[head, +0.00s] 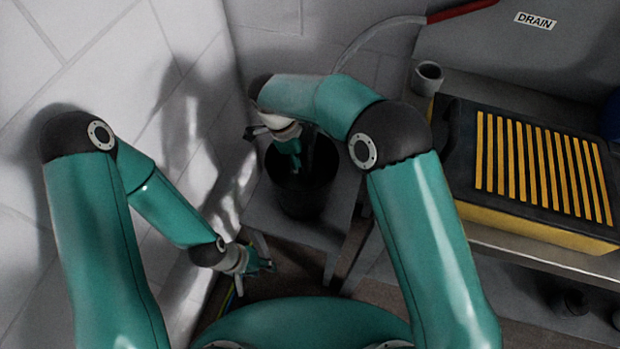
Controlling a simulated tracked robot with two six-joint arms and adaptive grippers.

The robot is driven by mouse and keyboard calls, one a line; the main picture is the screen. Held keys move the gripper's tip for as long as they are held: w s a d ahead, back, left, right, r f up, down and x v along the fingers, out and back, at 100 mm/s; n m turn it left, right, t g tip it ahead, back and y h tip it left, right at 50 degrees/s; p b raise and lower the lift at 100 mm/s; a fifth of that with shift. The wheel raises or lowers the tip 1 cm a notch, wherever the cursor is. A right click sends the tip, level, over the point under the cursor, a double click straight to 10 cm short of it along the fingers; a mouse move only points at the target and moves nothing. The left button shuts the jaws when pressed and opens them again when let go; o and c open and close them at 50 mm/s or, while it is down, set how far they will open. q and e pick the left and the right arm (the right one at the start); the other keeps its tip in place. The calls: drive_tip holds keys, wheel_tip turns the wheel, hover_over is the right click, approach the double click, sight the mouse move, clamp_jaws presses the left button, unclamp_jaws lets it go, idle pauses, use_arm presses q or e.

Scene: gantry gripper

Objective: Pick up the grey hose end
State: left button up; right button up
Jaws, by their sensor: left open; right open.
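A grey hose (372,35) runs from the red pipe at the top, curving left and down until it passes behind my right arm. I cannot make out its end; my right arm hides that stretch. My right gripper (291,148) points down at the mouth of a dark bucket (298,200). It is open, and I cannot tell whether anything is between its fingers. My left gripper (264,265) is open and low down, beside the stand under the bucket, well away from the hose.
The bucket stands on a grey stand (262,215). A red pipe (462,11) and a DRAIN label (535,20) are at the top. A grey cup (428,78) and a black-and-yellow slatted box (462,150) sit on a bench at right. A pale wall closes the left side.

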sight(308, 171)
drive_tip(key=x, duration=0.4)
drive_tip(key=shift+s+d+f, duration=0.25)
drive_tip(key=shift+d+f, duration=0.05)
clamp_jaws()
